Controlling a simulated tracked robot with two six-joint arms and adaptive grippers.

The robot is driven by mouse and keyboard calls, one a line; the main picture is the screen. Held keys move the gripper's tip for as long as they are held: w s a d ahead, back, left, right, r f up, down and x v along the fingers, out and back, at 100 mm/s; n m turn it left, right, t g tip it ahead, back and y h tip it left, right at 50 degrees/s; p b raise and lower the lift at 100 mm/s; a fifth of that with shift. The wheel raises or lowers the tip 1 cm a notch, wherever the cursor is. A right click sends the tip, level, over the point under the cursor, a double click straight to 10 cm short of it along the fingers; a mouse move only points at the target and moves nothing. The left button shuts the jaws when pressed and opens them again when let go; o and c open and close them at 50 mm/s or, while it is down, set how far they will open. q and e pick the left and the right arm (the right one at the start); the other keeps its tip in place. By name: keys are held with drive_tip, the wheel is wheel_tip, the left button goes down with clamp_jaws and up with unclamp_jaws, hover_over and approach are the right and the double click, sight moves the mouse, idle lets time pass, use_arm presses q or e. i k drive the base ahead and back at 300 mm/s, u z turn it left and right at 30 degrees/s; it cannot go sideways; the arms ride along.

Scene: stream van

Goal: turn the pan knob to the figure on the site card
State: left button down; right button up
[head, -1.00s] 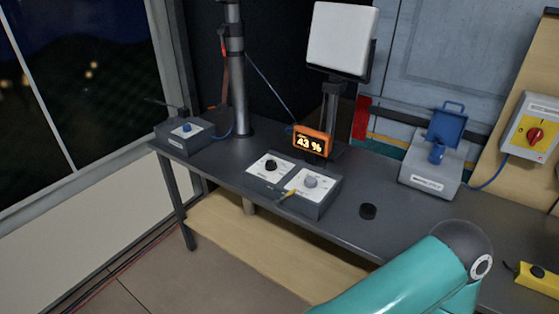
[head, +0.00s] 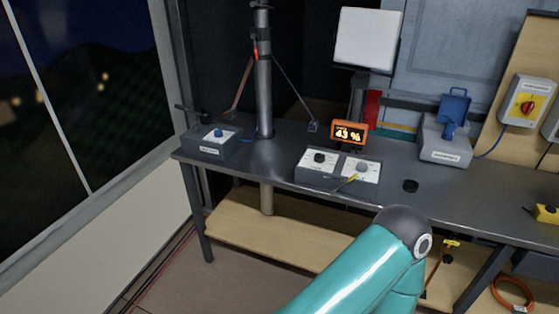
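A grey control box (head: 315,180) with two white-faced dials stands on the dark bench. Its left dial has a black knob (head: 319,157); its right dial has a grey knob (head: 362,167). The labels are too small to read, so I cannot tell which is the pan knob. A yellow-tipped piece lies at the right dial's front edge. I cannot make out a site card. A teal arm of mine reaches in from the bottom, its gripper not visible. Neither gripper is in view.
A grey box with a blue knob (head: 218,132) stands at the bench's left end, beside a metal mast (head: 264,85). A blue-lidded box (head: 446,145) and a red-yellow switch (head: 528,107) are farther right.

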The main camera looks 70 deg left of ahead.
sight(319, 158)
drive_tip(key=u, duration=0.05)
drive_tip(key=k, duration=0.65)
drive_tip(key=z, duration=0.65)
drive_tip(key=i, duration=0.15)
drive_tip(key=u, duration=3)
drive_tip(key=i, duration=1.7)
drive_tip(key=z, duration=0.25)
